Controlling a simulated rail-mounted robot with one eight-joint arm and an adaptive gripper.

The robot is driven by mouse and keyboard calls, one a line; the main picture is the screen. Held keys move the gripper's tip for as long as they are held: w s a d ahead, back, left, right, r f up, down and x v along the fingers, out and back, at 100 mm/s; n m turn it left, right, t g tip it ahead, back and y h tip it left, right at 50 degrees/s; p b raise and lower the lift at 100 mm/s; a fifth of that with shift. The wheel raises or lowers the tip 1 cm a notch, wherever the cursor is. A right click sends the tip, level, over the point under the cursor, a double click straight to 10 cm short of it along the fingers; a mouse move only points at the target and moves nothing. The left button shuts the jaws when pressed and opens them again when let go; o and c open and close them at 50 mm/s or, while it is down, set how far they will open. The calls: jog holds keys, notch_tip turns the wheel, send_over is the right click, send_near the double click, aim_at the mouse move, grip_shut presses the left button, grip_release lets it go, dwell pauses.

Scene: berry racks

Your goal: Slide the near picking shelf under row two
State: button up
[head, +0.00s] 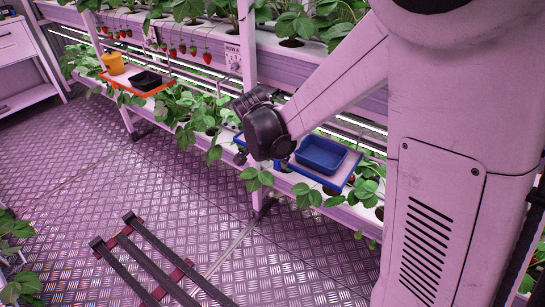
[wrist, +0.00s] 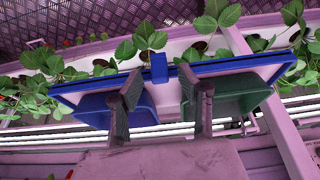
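The nearer picking shelf (head: 340,178) is a pale board with a blue rim, set at the lower planting row right of my gripper in the head view. A blue bin (head: 321,154) stands on it. In the wrist view the shelf's blue rim (wrist: 230,64) crosses the frame, with the blue bin (wrist: 88,112) and a dark green bin (wrist: 232,106). A blue tab (wrist: 158,68) on the rim lies between my gripper's fingertips (wrist: 159,74), with a gap on each side. My gripper is open; in the head view my arm largely hides it.
A rack post (head: 247,48) bears a row sign (head: 233,57). Leaves crowd the shelf. Dark floor rails (head: 176,262) lie in the otherwise clear aisle.

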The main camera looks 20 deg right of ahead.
jog(key=shift+x, duration=0.95)
grip_shut()
